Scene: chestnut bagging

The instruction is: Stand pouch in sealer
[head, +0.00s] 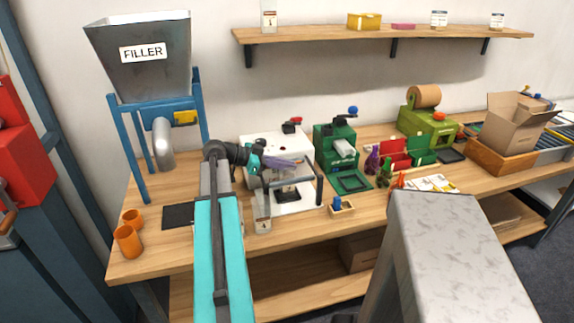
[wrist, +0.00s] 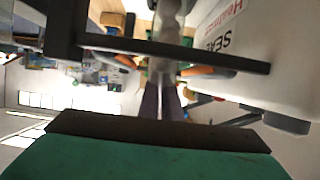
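The sealer (head: 283,147) is a white machine with a red knob, a dark frame and a dark plate at its front, standing on the bench. Its white side with lettering (wrist: 225,40) fills the right of the wrist view. In the wrist view a translucent strip (wrist: 169,18) continues beyond the fingers. The pouch's bottom contact is unclear.
A dark bar (wrist: 170,46) crosses close ahead in the wrist view. A filler (head: 143,55) stands left, with orange cups (head: 128,240) and a black pad (head: 178,216) on the bench (head: 150,262). A small wooden box (head: 342,207) and a green machine (head: 338,147) are right of the sealer.

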